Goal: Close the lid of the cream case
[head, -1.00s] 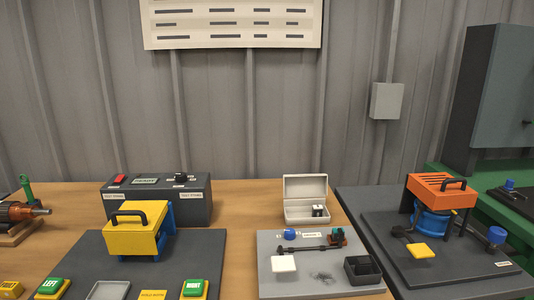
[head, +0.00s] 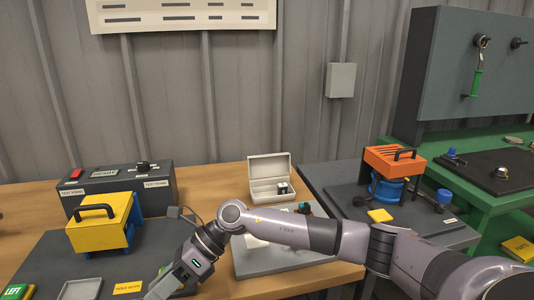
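The cream case (head: 270,193) stands at the back of the wooden bench, right of centre. Its lid (head: 269,166) is open, raised upright at the back. A small black and white item (head: 282,188) sits inside at the right. My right arm comes in from the right and crosses in front of the case. My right gripper (head: 160,290) is low at the bottom edge, left of and well in front of the case. Its fingertips are hard to make out, so its opening cannot be told. My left gripper is not in view.
A grey board (head: 250,264) lies in front of the case, partly hidden by my arm. A yellow-covered stand (head: 98,228) and a dark control box (head: 120,183) are left; an orange-covered stand (head: 392,160) is right. Bare bench (head: 215,182) shows left of the case.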

